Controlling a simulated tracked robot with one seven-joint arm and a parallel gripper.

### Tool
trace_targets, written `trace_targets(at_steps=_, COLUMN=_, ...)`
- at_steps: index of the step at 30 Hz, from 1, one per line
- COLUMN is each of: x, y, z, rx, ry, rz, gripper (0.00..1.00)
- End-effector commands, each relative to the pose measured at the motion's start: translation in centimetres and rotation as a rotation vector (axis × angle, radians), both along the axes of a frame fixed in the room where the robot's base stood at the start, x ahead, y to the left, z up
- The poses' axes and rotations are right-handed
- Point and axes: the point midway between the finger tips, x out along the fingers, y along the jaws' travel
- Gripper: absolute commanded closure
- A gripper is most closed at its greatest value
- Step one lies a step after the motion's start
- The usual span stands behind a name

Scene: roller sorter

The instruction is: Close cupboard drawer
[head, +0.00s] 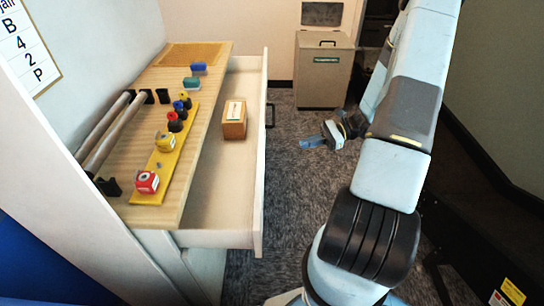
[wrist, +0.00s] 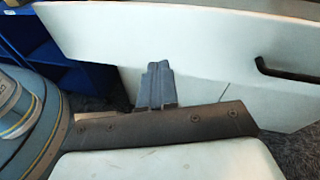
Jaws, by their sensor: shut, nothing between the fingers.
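The cupboard drawer (head: 258,190) is pulled out to the right from under the wooden worktop. Its white front carries a dark handle (head: 270,115). A small wooden box (head: 234,122) with a pale label stands inside the drawer. My gripper (head: 311,142) is to the right of the drawer front, apart from it in the head view. In the wrist view my gripper (wrist: 156,70) has its grey fingers together, empty, and they point at the white drawer front (wrist: 210,50). The handle (wrist: 288,72) shows at the right there.
The worktop (head: 205,110) holds a yellow strip (head: 160,180) with coloured pieces, plus two rollers (head: 108,130). A lidded grey-brown bin (head: 323,75) stands at the back. Carpet is clear between the drawer and my arm. A dark bench-like structure (head: 480,220) is at the right.

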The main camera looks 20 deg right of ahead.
Motion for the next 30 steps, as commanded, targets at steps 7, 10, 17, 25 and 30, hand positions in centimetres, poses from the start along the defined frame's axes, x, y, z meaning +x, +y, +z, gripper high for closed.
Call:
trace_targets(at_steps=7, x=0.2, y=-1.7, z=-4.9, rx=0.169, ry=0.084, rz=-0.171, gripper=1.00)
trace_targets(at_steps=10, x=0.3, y=-2.1, z=-6.1, rx=0.211, ry=0.103, rz=-0.214, gripper=1.00)
trace_targets(at_steps=17, x=0.4, y=-2.1, z=-7.1, rx=0.248, ry=0.119, rz=-0.255, gripper=1.00)
trace_targets(at_steps=25, x=1.4, y=1.2, z=-7.1, rx=0.249, ry=0.120, rz=-0.252, gripper=1.00)
trace_targets(at_steps=30, x=2.3, y=4.1, z=-7.1, rx=0.248, ry=0.121, rz=-0.251, gripper=1.00)
